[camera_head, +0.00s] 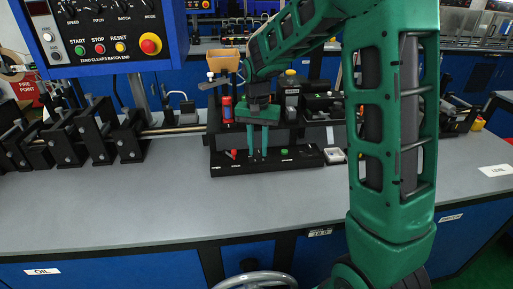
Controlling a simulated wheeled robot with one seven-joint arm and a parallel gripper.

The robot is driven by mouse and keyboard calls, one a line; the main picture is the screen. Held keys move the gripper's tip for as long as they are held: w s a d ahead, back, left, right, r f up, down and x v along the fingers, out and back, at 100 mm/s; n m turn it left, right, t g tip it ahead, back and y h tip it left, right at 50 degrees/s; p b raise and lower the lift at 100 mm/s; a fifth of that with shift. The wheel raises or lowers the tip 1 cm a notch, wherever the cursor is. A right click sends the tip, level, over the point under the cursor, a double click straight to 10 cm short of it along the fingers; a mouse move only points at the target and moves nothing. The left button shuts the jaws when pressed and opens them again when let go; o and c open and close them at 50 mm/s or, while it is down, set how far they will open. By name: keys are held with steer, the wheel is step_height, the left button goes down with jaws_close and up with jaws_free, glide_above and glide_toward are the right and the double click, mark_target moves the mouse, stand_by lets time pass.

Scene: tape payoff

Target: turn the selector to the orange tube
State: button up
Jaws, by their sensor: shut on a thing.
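My gripper (257,157) points straight down over the black base (308,158) of the machine on the bench. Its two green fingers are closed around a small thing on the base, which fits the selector. The selector itself is hidden by the fingers and too small to make out, so I cannot tell which way it points. An upright red-orange tube (227,108) with a blue part stands just left of and behind the gripper. An orange-yellow hopper (223,63) sits above it.
A red knob (234,153) lies left of the fingertips and a green knob (284,151) right of them. A row of black roller stands (85,135) is at left. A blue control panel (98,35) hangs upper left. The front of the grey bench (120,205) is clear.

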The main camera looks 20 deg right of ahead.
steer(key=n, duration=0.4)
steer(key=shift+w+r+n, duration=0.1)
steer(key=shift+w+n, duration=0.05)
steer(key=shift+n, duration=0.15)
steer(key=n, duration=0.3)
steer(key=shift+n, duration=0.4)
steer(key=n, duration=0.4)
steer(key=shift+d+n+t, duration=0.1)
steer(key=shift+n+t, duration=0.2)
steer(key=shift+n, duration=1.9)
steer(key=o, duration=0.9)
steer(key=shift+o, duration=0.7)
